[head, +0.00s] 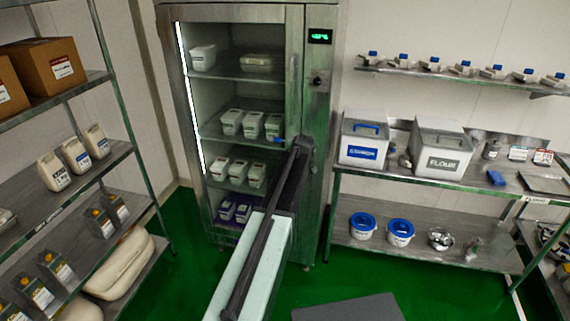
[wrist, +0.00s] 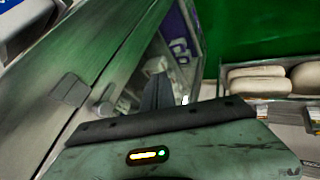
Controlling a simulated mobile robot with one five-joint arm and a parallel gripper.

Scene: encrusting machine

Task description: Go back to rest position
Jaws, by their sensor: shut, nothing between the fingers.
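My arm reaches forward across the middle of the head view toward a steel cabinet (head: 318,95) with lit shelves. The end of the arm is by the cabinet's right front side, and I cannot tell whether it touches. In the wrist view my gripper (wrist: 158,93) shows as dark fingers close together, with nothing held. A brushed metal surface (wrist: 95,75) runs close along the left of the wrist view. A container with a purple label (wrist: 181,48) shows beyond the fingers.
White tubs (head: 231,122) stand on the cabinet shelves. A steel rack (head: 95,169) stands on the left. A bench with a flour bin (head: 441,150) stands on the right. A dark grey mat (head: 348,308) lies on the green floor (head: 375,275), which is open in front of the cabinet.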

